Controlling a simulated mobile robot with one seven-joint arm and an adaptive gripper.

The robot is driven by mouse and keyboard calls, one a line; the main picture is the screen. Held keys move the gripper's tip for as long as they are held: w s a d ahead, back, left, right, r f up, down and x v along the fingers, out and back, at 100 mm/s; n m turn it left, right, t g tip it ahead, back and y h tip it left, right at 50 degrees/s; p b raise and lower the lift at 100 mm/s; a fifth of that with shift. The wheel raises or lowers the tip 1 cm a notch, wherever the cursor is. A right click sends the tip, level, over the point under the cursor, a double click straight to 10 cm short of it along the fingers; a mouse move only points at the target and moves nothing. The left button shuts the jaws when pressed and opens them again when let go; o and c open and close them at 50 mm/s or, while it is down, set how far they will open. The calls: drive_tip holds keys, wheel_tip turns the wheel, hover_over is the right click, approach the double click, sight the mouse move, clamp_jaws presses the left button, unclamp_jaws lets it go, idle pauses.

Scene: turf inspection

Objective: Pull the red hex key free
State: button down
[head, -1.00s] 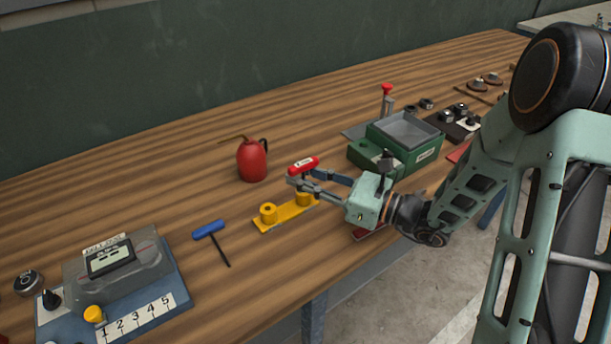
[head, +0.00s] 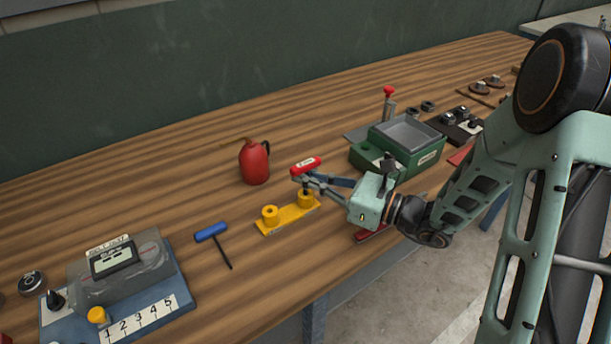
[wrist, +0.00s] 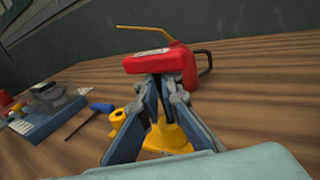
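The red hex key (head: 305,165) has a red T-handle with a white label and a dark shaft. It stands over the right-hand socket of the yellow holder (head: 270,228), its shaft running down to that socket; the tip is hidden. In the wrist view the handle (wrist: 145,63) sits just above the fingertips, and the yellow holder (wrist: 168,140) is below. My gripper (head: 308,181) reaches in from the right. In the wrist view its fingers (wrist: 163,84) converge on the shaft just under the handle, one on each side, shut on it.
A red oil can (head: 254,162) stands just behind the holder. A blue T-handled key (head: 211,231) lies to the left, beyond it a meter on a blue base (head: 165,318). A green box (head: 432,159) stands right.

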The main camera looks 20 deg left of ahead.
sight(306, 163)
drive_tip(key=shift+r+p, duration=1.4)
drive_tip(key=shift+r, duration=0.45)
drive_tip(key=shift+r, duration=0.25)
drive_tip(key=shift+r+p, duration=2.15)
drive_tip(key=shift+r, duration=0.25)
